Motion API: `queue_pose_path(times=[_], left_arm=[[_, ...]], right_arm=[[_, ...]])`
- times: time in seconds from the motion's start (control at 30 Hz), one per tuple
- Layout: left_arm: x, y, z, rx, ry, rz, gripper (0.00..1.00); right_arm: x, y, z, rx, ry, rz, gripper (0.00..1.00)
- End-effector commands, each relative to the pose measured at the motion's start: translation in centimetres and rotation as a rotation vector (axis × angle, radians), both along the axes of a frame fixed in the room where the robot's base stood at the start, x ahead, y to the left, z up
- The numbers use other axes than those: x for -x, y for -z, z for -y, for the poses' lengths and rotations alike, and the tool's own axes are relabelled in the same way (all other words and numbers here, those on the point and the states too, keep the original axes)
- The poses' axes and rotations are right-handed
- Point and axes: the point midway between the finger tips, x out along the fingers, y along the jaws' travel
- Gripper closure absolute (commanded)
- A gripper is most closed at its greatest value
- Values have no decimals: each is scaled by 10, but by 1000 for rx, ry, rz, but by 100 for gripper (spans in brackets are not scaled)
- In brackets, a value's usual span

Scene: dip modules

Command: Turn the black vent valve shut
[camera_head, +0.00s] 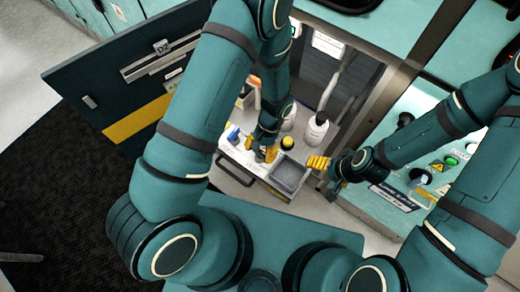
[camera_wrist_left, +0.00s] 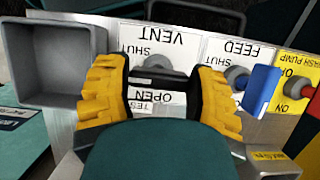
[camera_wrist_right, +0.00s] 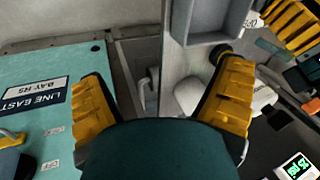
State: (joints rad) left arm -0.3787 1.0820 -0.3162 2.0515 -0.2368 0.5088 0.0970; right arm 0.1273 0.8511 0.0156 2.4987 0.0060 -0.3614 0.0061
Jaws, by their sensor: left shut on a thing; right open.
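The black vent valve (camera_wrist_left: 155,76) sits on the panel under an upside-down VENT label, with SHUT and OPEN marks on either side. Only part of its dark handle and grey hub shows between my fingers; the rest is hidden. My left gripper (camera_wrist_left: 158,92) is shut on it, one yellow finger on each side. In the head view my left gripper (camera_head: 262,153) is down at the panel, and the valve is mostly hidden there. My right gripper (camera_wrist_right: 163,78) is open and empty, off to the right of the grey bin in the head view.
Beside the vent valve are the blue FEED lever (camera_wrist_left: 262,90) and the red WASH PUMP lever (camera_wrist_left: 297,90). An open grey bin (camera_wrist_left: 102,40) is on the other side. A white bottle (camera_head: 316,130) stands behind. An open cabinet door (camera_head: 120,85) is at the left.

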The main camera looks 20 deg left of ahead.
Motion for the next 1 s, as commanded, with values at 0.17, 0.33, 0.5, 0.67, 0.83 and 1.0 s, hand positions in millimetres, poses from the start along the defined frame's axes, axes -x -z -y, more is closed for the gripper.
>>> queue_pose_path(times=[0.17,0.33,0.5,0.67,0.83,1.0], left_arm=[[0,0,0,0,2,-1,77],[0,0,0,0,1,-1,8],[0,0,0,0,0,-1,8],[-2,-4,1,0,0,0,8],[-11,-26,4,3,0,4,8],[-24,-59,9,3,0,5,8]], right_arm=[[0,0,0,0,0,0,8],[0,0,0,0,0,0,8],[0,0,0,0,0,0,8],[0,0,0,0,0,1,8],[0,0,0,0,0,1,8],[0,0,0,0,0,0,8]])
